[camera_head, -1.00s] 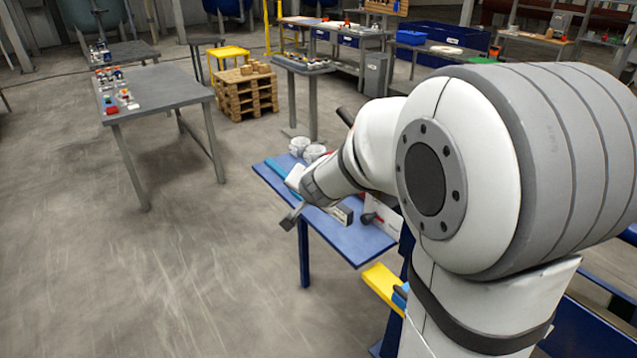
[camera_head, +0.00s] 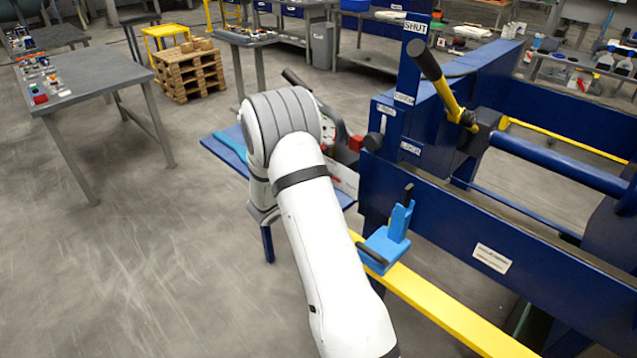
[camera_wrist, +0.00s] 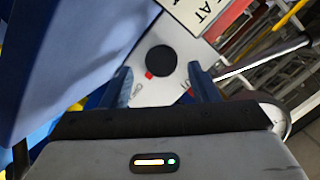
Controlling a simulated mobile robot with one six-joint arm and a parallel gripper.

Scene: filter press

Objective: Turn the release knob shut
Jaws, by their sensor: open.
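In the wrist view a round black knob (camera_wrist: 161,60), which I take for the release knob, sits on a white plate (camera_wrist: 146,95). A small red mark lies at its lower left edge. The knob shows between and just beyond the two fingertips of my gripper (camera_wrist: 162,84). My gripper is open, with one finger on each side, and nothing is held. Whether either finger touches the knob I cannot tell. In the head view my arm hides the gripper and the knob. A white panel (camera_head: 346,181) shows just right of my arm there.
A blue press frame (camera_head: 455,195) with a black-and-yellow lever (camera_head: 442,80) stands on the right. A blue bracket (camera_head: 388,240) sits on a yellow rail (camera_head: 440,308) close to my arm. A small blue table (camera_head: 222,158) lies behind my arm. Open floor is at left.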

